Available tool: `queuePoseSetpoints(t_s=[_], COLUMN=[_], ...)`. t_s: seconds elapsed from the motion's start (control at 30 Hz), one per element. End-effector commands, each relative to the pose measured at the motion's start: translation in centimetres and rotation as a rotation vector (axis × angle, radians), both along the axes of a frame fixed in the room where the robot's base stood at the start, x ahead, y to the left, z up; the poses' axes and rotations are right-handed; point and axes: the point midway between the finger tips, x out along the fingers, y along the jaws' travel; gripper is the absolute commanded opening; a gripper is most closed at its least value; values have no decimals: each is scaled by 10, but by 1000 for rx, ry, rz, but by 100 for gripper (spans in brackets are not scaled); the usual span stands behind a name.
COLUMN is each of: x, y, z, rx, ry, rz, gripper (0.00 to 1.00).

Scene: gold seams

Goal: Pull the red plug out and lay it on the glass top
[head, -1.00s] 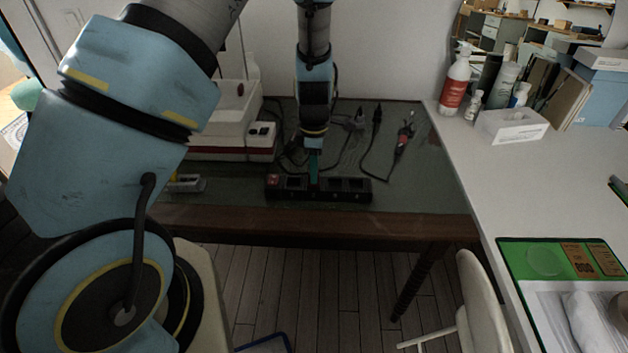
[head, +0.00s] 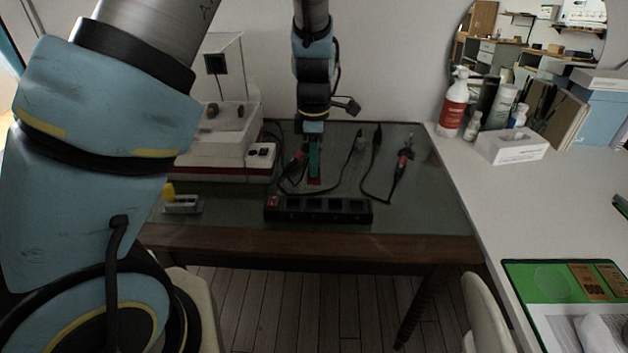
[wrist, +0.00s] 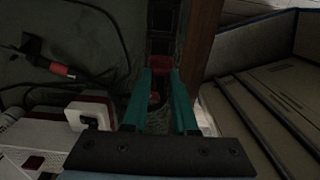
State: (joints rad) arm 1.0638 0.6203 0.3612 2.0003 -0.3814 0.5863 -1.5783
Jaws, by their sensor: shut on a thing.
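My gripper (head: 314,172) points down over the table and is shut on the red plug (head: 314,181). In the head view the red plug shows at the fingertips, above and behind the black power strip (head: 345,216), apart from its sockets. In the wrist view the teal fingers (wrist: 158,78) close in on the red plug (wrist: 158,62), with the strip (wrist: 162,20) running beyond it. The glass top (head: 420,195) spreads around the strip. The plug's pins are hidden.
Black cables with red-marked ends (head: 404,160) lie on the glass at the back right. A white and red machine (head: 225,150) stands at the left. A grey block with a yellow part (head: 182,205) is near the left edge. Glass right of the strip is bare.

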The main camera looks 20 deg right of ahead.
Motion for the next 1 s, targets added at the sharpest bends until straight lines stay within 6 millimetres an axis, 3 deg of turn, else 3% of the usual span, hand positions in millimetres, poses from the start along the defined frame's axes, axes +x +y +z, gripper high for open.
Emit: queuePoseSetpoints(t_s=[0.2,1.0], x=[0,0], y=[0,0], z=[19,58], rx=[1,0], ry=[0,0], rz=[-1,0], gripper=[0,0])
